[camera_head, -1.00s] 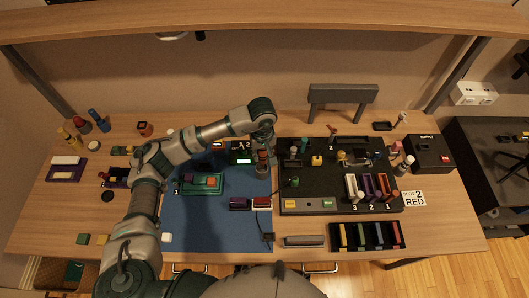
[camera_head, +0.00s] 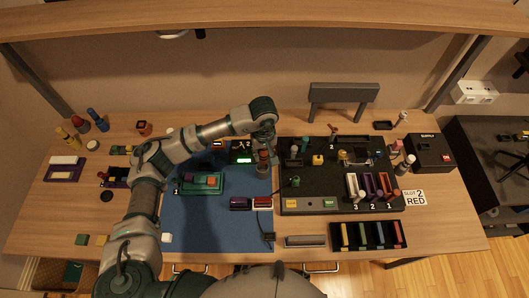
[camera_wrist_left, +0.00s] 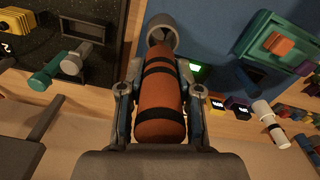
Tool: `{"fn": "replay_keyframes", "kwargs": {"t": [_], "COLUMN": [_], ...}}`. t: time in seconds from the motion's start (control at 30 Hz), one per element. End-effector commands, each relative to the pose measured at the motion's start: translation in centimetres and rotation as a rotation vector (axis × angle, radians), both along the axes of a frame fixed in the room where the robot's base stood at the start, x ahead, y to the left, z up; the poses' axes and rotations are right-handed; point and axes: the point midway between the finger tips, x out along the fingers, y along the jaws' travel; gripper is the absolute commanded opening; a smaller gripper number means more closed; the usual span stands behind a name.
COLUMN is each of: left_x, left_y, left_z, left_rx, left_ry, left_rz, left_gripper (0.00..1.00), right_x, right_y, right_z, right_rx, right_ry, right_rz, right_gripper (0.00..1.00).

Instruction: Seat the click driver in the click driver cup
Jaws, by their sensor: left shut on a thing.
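The click driver has an orange-brown handle with black bands (camera_wrist_left: 160,100). My left gripper (camera_head: 264,153) is shut on this handle, with a finger on each side of it in the left wrist view (camera_wrist_left: 160,110). In the head view the click driver (camera_head: 263,157) is near the right edge of the blue mat, left of the black board. A grey round metal part (camera_wrist_left: 162,32) shows at the handle's far end; I cannot tell whether it is the driver's own end or the click driver cup. My right gripper is not in view.
The black board (camera_head: 310,183) with several fixtures lies just right of my gripper. A green tray (camera_head: 202,190) is on the blue mat (camera_head: 210,228) to the left. A small display box (camera_head: 241,159) is close by. The front of the mat is mostly clear.

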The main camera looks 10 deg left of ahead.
Motion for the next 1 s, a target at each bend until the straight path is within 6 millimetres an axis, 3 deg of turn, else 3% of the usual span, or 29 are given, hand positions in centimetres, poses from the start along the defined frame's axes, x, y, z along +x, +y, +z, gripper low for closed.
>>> {"fn": "replay_keyframes", "kwargs": {"t": [1.0], "left_x": [0.02], "left_y": [-0.02], "left_z": [0.03], "left_rx": [0.0], "left_ry": [0.0], "left_rz": [0.0], "left_gripper": [0.0], "right_x": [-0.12], "right_y": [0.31], "right_z": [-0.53], "right_rx": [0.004], "right_ry": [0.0], "right_rz": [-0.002], "right_gripper": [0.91]}}
